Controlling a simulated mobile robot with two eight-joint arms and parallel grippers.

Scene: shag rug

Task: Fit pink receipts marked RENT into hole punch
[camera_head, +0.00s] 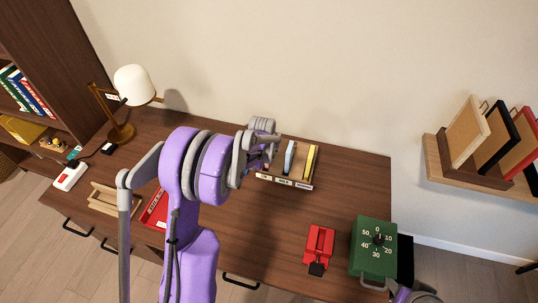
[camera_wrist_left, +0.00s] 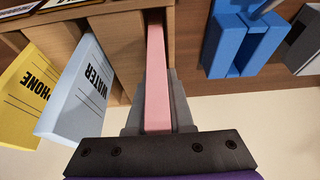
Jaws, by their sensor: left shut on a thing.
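My left gripper (camera_wrist_left: 158,112) is shut on the pink receipts (camera_wrist_left: 156,70), seen edge-on as a thin pink slab between its fingers. Their far end is still in a slot of the wooden sorter (camera_head: 275,181); the RENT marking is hidden. In the head view my left gripper (camera_head: 268,152) is over the sorter's left end. A red device with a black end (camera_head: 319,243), which looks like the hole punch, stands at the desk's front right. Only a grey part of my right arm shows at the bottom right corner; its fingers are not visible.
WATER (camera_wrist_left: 82,88) and yellow PHONE (camera_wrist_left: 25,85) papers stand beside the pink ones. A green dial box (camera_head: 374,247) is right of the red device. A lamp (camera_head: 132,90), wooden rack (camera_head: 112,202) and red item (camera_head: 154,210) are left. The desk's right middle is clear.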

